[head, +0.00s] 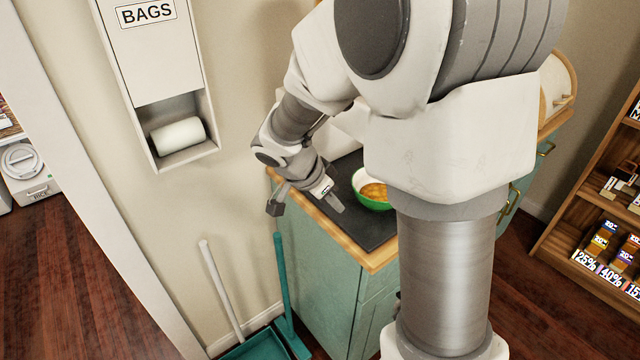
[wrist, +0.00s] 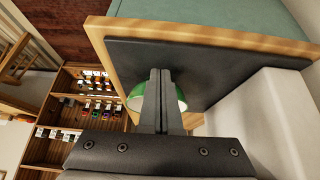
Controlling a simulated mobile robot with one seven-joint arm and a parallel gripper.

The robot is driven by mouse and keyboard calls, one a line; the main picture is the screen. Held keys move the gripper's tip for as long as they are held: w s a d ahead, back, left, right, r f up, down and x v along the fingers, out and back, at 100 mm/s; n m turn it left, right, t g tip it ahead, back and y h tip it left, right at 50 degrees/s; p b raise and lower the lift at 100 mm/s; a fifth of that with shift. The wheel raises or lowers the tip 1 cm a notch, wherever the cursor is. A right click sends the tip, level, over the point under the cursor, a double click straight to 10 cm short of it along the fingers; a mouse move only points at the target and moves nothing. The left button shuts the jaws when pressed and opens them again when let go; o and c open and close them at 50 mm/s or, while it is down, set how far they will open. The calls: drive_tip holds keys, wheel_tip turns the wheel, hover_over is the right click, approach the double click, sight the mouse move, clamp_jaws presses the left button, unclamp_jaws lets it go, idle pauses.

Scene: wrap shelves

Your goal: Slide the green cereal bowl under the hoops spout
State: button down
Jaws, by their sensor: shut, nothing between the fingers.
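The green bowl (head: 375,203) sits upright on the dark mat of the counter, with yellow-orange contents inside. My arm hides its right part in the head view. My gripper (head: 338,205) is shut and empty, low over the mat just left of the bowl. In the wrist view the shut fingers (wrist: 160,72) cover the middle of the bowl (wrist: 148,60); I cannot tell whether they touch it. The hoops spout cannot be made out; my arm hides much of the counter's back.
The dark mat (head: 375,232) lies on a wood-edged teal cabinet (head: 330,285). A white block (wrist: 270,120) borders the mat in the wrist view. A bag dispenser (head: 160,60) hangs on the wall. A dustpan and brush (head: 265,345) stand left of the cabinet; shelves (head: 600,200) stand right.

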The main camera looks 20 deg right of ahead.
sight(367, 197)
drive_tip(key=x, duration=0.4)
drive_tip(key=shift+f, duration=0.15)
drive_tip(key=d, duration=0.1)
drive_tip(key=w+d, duration=0.1)
drive_tip(key=d, duration=0.1)
drive_tip(key=shift+d+f, duration=0.1)
drive_tip(key=shift+w+d, duration=0.25)
drive_tip(key=shift+d, duration=0.25)
drive_tip(key=shift+w+d+f, duration=0.1)
drive_tip(key=shift+d+f, duration=0.05)
drive_tip(key=shift+w+d+b, duration=0.25)
drive_tip(key=shift+d+b, duration=0.15)
drive_tip(key=shift+d, duration=0.35)
drive_tip(key=shift+w+d+b, duration=0.25)
drive_tip(key=shift+d+b, duration=0.1)
drive_tip(key=shift+d, duration=0.4)
drive_tip(key=shift+a, duration=0.1)
